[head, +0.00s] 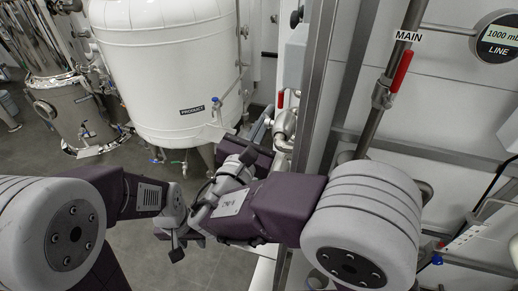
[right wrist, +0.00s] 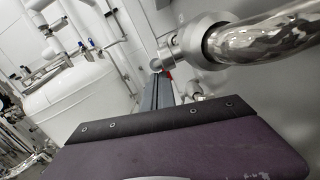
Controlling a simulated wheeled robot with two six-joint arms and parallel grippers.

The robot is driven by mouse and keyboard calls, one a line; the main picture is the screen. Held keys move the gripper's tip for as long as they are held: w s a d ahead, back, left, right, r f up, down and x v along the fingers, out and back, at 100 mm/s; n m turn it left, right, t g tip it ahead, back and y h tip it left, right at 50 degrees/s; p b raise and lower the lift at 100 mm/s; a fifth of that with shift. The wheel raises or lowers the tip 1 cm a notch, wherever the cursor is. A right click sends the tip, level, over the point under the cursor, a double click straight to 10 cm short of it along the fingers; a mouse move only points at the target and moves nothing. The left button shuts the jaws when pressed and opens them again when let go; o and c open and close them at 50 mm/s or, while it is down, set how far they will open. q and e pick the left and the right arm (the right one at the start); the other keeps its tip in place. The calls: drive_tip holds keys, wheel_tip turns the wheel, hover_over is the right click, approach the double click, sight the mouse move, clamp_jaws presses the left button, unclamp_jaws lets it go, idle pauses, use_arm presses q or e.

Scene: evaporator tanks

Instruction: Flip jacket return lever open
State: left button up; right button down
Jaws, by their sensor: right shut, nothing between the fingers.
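A small red lever (head: 281,98) stands upright by a steel valve fitting (head: 284,125) behind the steel post. No label shows on it, so I cannot tell if it is the jacket return lever. My right gripper (head: 262,126) reaches up toward this fitting, its fingers shut and empty. In the right wrist view the shut fingers (right wrist: 166,92) point at a bit of red (right wrist: 168,74) beside a pipe; contact cannot be told. Another red lever (head: 401,71) is on the pipe labelled MAIN. My left gripper (head: 178,248) hangs low at centre left, its fingers too unclear to read.
A white tank labelled PRODUCT (head: 165,75) stands left of the right gripper. A steel post (head: 322,85) rises just right of it. A shiny steel pipe (right wrist: 270,38) crosses close in the right wrist view. Floor (head: 212,262) is clear below.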

drive_tip(key=shift+w+d+r+b, duration=0.1)
drive_tip(key=shift+w+r+b, duration=0.1)
drive_tip(key=shift+r+b, duration=0.15)
drive_tip(key=shift+r, duration=0.15)
idle(0.5)
drive_tip(key=s+a+f+b, duration=0.4)
drive_tip(key=s+f+b, duration=0.1)
drive_tip(key=s, duration=0.4)
drive_tip(key=shift+a+f, duration=0.15)
drive_tip(key=shift+f, duration=0.3)
